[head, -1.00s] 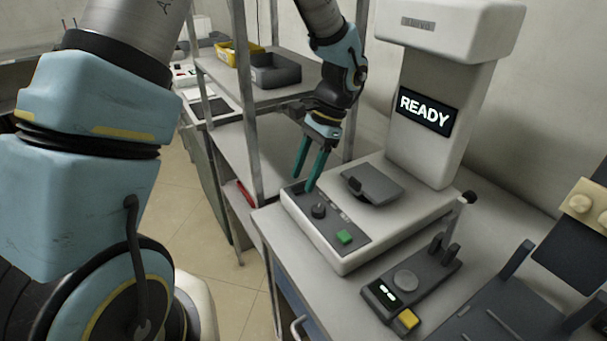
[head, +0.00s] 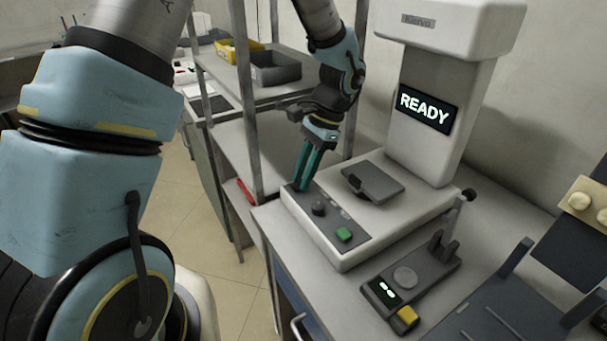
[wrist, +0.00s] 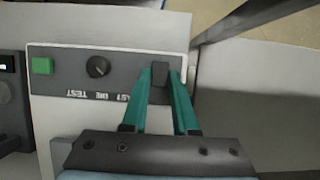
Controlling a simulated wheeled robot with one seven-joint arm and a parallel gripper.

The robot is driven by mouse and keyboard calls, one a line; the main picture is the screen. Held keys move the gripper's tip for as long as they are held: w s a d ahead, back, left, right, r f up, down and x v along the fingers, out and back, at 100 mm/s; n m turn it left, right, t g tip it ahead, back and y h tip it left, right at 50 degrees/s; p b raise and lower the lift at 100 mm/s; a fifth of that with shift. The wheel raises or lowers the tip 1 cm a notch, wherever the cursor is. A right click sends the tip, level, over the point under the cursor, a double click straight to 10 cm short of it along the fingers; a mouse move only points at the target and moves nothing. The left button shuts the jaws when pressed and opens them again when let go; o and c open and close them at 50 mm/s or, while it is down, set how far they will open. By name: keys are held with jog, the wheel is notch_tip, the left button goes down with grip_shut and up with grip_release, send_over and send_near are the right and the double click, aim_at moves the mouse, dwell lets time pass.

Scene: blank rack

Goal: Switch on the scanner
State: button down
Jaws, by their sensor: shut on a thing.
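The scanner (head: 440,140) is a white machine with a tall column, and its screen (head: 423,108) reads READY in lit letters. Its dark control panel (head: 328,222) carries a black knob (head: 318,208), a green button (head: 344,235) and a small dark switch. In the wrist view the switch (wrist: 160,71) stands at the panel's right end, beyond the knob (wrist: 98,67) and green button (wrist: 42,66). My gripper (head: 299,187) has its teal fingers shut on the switch, one on each side. In the head view the fingertips hide the switch.
A dark plate (head: 372,182) sits on the scanner's base. A small grey device (head: 405,280) with a yellow button stands in front of it on the bench. A metal shelf with a grey bin (head: 275,69) and yellow bin (head: 238,50) stands left, behind my gripper.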

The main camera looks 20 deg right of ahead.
jog(key=shift+a, duration=0.1)
jog(key=shift+a+r+h, duration=0.1)
jog(key=shift+h, duration=0.6)
jog(key=c, duration=0.7)
grip_release()
jog(key=b+v, duration=0.1)
jog(key=v, duration=0.9)
jog(key=shift+s+r+b, duration=0.1)
jog(key=shift+r+b, duration=0.2)
jog(key=shift+r, duration=0.1)
